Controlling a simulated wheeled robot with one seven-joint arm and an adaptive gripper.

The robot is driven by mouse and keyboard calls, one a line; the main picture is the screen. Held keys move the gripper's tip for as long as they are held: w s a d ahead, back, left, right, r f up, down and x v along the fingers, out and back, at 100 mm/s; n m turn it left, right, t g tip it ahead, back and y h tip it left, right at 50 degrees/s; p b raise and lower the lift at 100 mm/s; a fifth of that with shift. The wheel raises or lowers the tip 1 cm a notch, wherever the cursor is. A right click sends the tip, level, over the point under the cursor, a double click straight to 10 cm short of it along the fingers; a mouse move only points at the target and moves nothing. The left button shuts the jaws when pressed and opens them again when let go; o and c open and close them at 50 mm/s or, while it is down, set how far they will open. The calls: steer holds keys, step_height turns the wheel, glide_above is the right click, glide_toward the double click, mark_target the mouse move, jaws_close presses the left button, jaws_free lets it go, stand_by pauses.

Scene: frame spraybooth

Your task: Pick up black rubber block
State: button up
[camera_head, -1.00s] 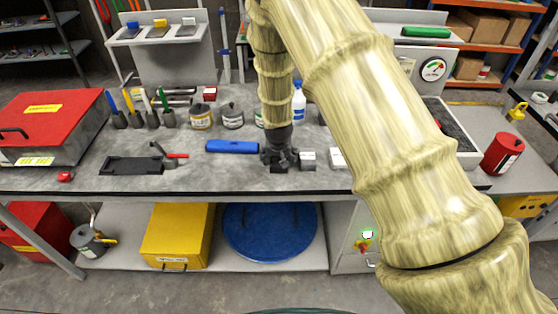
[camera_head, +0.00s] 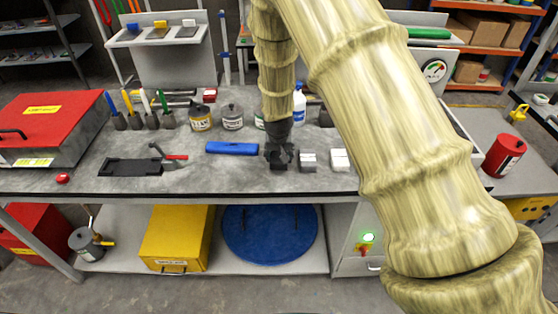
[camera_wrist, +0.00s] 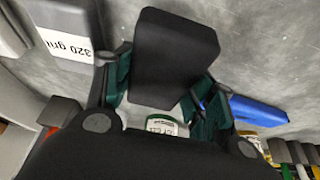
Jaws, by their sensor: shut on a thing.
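The black rubber block (camera_wrist: 176,50) is between the fingers of my gripper (camera_wrist: 160,85) in the wrist view, its large flat face showing. The dark green finger pads press on its two sides. In the head view my gripper (camera_head: 279,158) points down over the front part of the grey bench, left of a grey block. The black block (camera_head: 278,167) shows small and dark at the fingertips there. I cannot tell how far it is from the bench top.
A grey block (camera_head: 308,160) and a white block (camera_head: 340,160) lie just right of my gripper. A blue bar (camera_head: 232,148) lies to its left. Tins (camera_head: 232,118) and a white bottle (camera_head: 299,103) stand behind. The bench's front edge is close.

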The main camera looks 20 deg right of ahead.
steer(key=s+a+r+b, duration=0.2)
steer(key=s+b, duration=0.3)
steer(key=s, duration=1)
steer(key=shift+s+r+b, duration=0.3)
steer(key=shift+s+b, duration=0.05)
